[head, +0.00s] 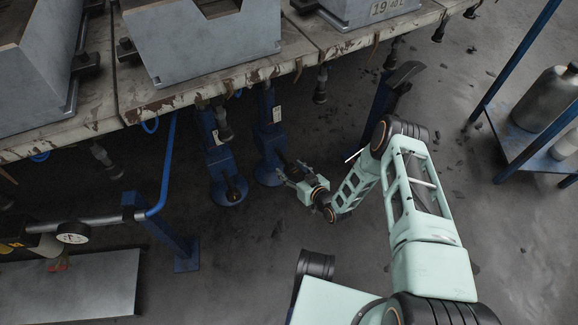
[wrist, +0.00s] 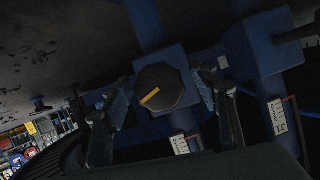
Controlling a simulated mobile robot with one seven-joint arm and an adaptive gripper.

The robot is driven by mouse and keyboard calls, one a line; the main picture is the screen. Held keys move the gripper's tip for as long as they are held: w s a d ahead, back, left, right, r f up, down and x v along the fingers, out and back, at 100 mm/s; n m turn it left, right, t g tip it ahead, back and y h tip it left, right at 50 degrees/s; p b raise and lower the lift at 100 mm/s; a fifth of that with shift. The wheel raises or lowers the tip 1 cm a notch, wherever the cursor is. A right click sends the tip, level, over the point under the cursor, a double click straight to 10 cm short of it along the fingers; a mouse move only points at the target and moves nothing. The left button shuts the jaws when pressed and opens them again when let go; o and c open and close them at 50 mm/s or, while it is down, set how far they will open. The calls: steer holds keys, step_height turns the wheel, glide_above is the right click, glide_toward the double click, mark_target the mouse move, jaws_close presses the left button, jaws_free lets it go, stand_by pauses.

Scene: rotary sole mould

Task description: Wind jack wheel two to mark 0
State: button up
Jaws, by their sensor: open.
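Two blue jacks stand under the table edge in the head view, a left one (head: 219,165) and a right one (head: 270,135). My gripper (head: 290,172) is beside the right jack, low down. In the wrist view, a dark faceted knob (wrist: 160,88) with a yellow bar sits on a blue block (wrist: 152,62). My gripper (wrist: 163,93) is open, with one finger on each side of the knob; contact cannot be told. The yellow bar slants up to the right. A white plate (wrist: 278,117) marked II is at right; a white scale plate (wrist: 181,145) is partly hidden. Mark numbers are unreadable.
The worn table (head: 200,93) carries grey mould blocks (head: 205,45) above the jacks. A blue rack (head: 525,150) with a metal bottle (head: 545,98) stands at right. Floor between is mostly clear.

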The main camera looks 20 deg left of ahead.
steer(key=shift+c, duration=0.6)
steer(key=c, duration=1)
steer(key=shift+c, duration=0.2)
steer(key=n+t+h, duration=0.1)
steer(key=n, duration=0.1)
steer(key=shift+n+p, duration=0.4)
steer(key=shift+a+f+n+t+h, duration=0.1)
steer(key=shift+n+t+h, duration=0.5)
steer(key=shift+n+t, duration=0.45)
steer(key=n+t, duration=0.1)
steer(key=n, duration=0.2)
steer(key=shift+h+b, duration=0.35)
steer(key=shift+h, duration=0.05)
steer(key=shift+w+n+t, duration=0.1)
steer(key=shift+n+t, duration=0.55)
steer(key=shift+n, duration=0.4)
